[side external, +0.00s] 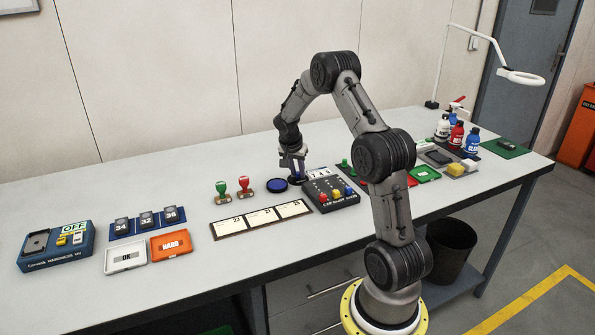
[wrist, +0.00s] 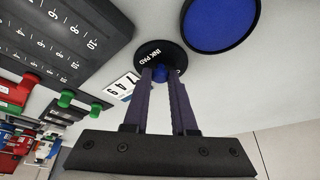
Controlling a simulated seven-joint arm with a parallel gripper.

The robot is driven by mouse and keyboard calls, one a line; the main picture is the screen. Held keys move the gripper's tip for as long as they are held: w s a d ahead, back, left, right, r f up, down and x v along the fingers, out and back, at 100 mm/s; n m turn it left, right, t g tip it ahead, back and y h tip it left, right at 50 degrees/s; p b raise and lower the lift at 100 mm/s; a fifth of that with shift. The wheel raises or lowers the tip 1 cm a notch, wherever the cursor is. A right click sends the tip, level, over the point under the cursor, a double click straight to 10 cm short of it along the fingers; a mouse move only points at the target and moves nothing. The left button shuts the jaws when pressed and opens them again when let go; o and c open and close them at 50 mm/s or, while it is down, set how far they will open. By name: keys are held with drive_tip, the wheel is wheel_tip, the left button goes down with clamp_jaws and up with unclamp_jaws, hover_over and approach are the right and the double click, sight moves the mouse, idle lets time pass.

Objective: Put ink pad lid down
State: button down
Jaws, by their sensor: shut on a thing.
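The ink pad lid is a black disc marked INK PAD with a small blue knob; it shows in the wrist view (wrist: 150,52) and as a dark disc in the side view (side external: 296,180). My gripper (wrist: 160,76) is shut on the lid's knob. In the side view my gripper (side external: 294,170) points down, with the lid low over the table; I cannot tell whether it touches. The open ink pad, round and blue (side external: 277,185), lies just left of the lid. In the wrist view the ink pad (wrist: 222,18) is beside the lid, uncovered.
Green and red stamps (side external: 222,189) stand left of the ink pad. A card tray (side external: 262,219) lies in front. A dark box with coloured buttons (side external: 331,196) is close right of the lid. The table (side external: 190,275) is clear at front left.

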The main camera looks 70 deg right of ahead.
drive_tip(key=shift+f, duration=0.1)
drive_tip(key=c, duration=0.7)
unclamp_jaws()
drive_tip(key=v, duration=1.2)
drive_tip(key=s+a+r+n+t, duration=0.1)
drive_tip(key=a+r+n, duration=0.35)
drive_tip(key=a, duration=0.45)
drive_tip(key=s+a+r+n+t, duration=0.1)
drive_tip(key=a+r+n+t, duration=0.3)
drive_tip(key=a, duration=0.6)
drive_tip(key=s+a+n+y, duration=0.1)
drive_tip(key=s+a+n, duration=0.2)
drive_tip(key=s+a, duration=0.2)
drive_tip(key=s+a+n+y, duration=0.2)
drive_tip(key=s+a+n, duration=0.1)
drive_tip(key=s+a, duration=0.2)
drive_tip(key=s+a+n+y, duration=0.1)
drive_tip(key=s+a+n, duration=0.2)
drive_tip(key=s+a, duration=0.2)
drive_tip(key=shift+s+a+f+n+t, duration=0.1)
drive_tip(key=shift+a+n+t, duration=0.05)
drive_tip(key=shift+a, duration=0.45)
drive_tip(key=shift+a+f+n+t, duration=0.1)
drive_tip(key=shift+a+t, duration=0.05)
drive_tip(key=shift+a, duration=0.4)
